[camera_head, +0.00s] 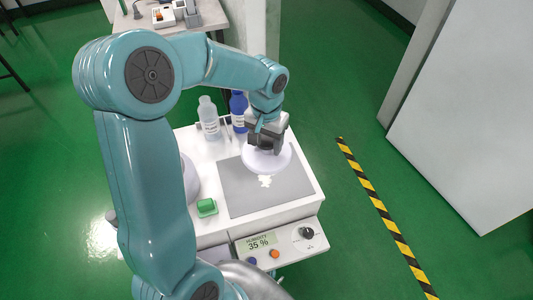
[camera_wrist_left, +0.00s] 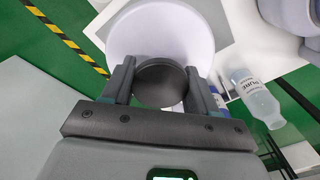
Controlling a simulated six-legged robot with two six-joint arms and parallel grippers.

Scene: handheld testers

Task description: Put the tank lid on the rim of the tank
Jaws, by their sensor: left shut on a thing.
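The tank lid (camera_head: 279,165) is a round white disc. It is over the grey mat; whether it touches the mat I cannot tell. In the left wrist view the lid (camera_wrist_left: 150,32) shows its dark round knob (camera_wrist_left: 160,82) between the fingers. My left gripper (camera_head: 266,147) is shut on this knob from above. A pale rounded body (camera_head: 190,180), probably the tank, stands at the bench's left side, mostly hidden behind my left arm. Its rim cannot be made out. My right gripper is not in view.
A clear bottle (camera_head: 208,118) and a blue bottle (camera_head: 238,110) stand behind the grey mat (camera_head: 240,200). A green block (camera_head: 206,206) lies left of the mat. A humidity panel (camera_head: 262,243) reading 35 % is at the front. The mat's front is mostly clear.

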